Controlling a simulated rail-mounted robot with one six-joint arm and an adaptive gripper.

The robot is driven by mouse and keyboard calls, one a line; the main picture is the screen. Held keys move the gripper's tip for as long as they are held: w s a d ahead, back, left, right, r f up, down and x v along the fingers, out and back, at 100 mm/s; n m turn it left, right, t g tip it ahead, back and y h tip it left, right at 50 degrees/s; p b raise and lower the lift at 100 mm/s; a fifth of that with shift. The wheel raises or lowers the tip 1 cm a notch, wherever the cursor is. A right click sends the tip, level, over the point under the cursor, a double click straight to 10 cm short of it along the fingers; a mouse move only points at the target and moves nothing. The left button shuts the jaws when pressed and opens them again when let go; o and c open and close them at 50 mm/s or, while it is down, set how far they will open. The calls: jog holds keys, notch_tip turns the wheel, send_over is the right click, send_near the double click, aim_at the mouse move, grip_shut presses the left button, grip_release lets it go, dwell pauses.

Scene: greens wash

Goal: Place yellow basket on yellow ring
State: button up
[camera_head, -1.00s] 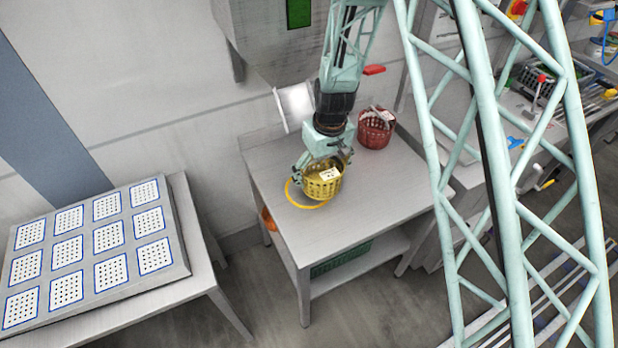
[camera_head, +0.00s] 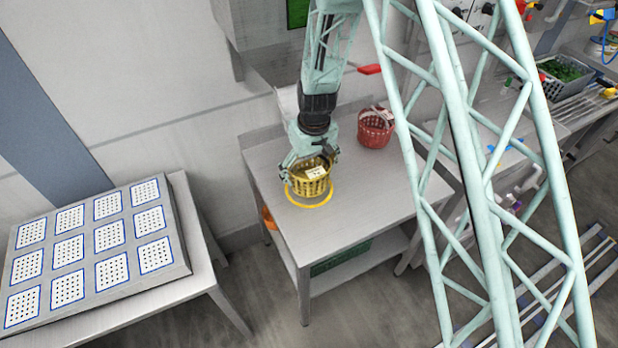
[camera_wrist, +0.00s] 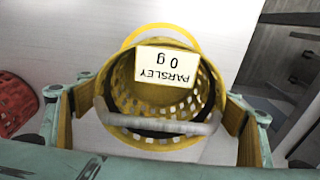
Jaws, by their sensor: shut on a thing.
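The yellow basket (camera_head: 311,181) has slotted sides, a grey handle and a label that reads "PARSLEY 0 g" in the wrist view. My gripper (camera_head: 308,165) is shut on the basket from above, with a finger on each side of it. The yellow ring (camera_head: 316,206) is flat on the steel table. The basket appears over the ring's back part in the head view, and the ring's front arc shows. In the wrist view, an arc of the ring (camera_wrist: 160,27) shows past the basket (camera_wrist: 180,138). I cannot tell whether the basket touches the table.
A red basket (camera_head: 376,128) stands behind and to the right on the same table (camera_head: 345,225). It shows at the left edge of the wrist view (camera_wrist: 17,95). The table's front and right are clear. A green crate (camera_head: 340,258) is on the lower shelf.

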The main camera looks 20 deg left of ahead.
aim_at(311, 156)
jog(key=shift+f, duration=1.2)
jog(key=shift+f, duration=0.2)
jog(key=o, duration=1)
jog(key=shift+r, duration=0.25)
jog(key=shift+s+d+r, duration=0.15)
jog(key=shift+s+r, duration=0.05)
jog(key=shift+r, duration=1.75)
jog(key=shift+s+d+r, duration=0.15)
jog(key=shift+d+r, duration=0.05)
jog(key=shift+r, duration=1.8)
jog(key=shift+s+d+r, duration=0.15)
jog(key=shift+s+r, duration=0.05)
jog(key=shift+r, duration=1.75)
jog(key=shift+r, duration=0.1)
